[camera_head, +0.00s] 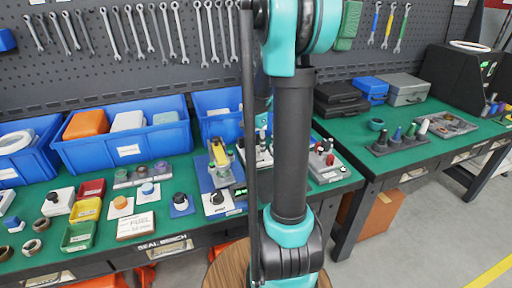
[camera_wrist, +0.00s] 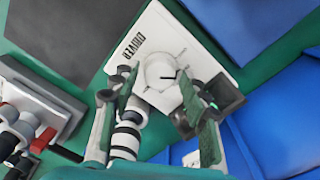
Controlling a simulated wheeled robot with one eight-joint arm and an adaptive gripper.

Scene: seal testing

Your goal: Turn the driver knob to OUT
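The driver knob (camera_wrist: 160,70) is a round white dial with a short dark pointer line. It sits on a white plate (camera_wrist: 150,36) printed "DRIVER", with small marks around the dial too small to read. My gripper (camera_wrist: 158,90) is open in the wrist view, with one finger left of the knob and one right of it. The fingertips are close to the knob's lower sides; I cannot tell whether they touch it. In the head view my arm stands in front of the bench middle, and I cannot make out the driver knob there.
A black and white banded cylinder (camera_wrist: 127,135) stands close by the left finger. A unit with red and white parts (camera_wrist: 38,115) is at the left. A blue bin (camera_wrist: 280,115) is at the right. Several small devices crowd the green bench (camera_head: 185,222) in the head view.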

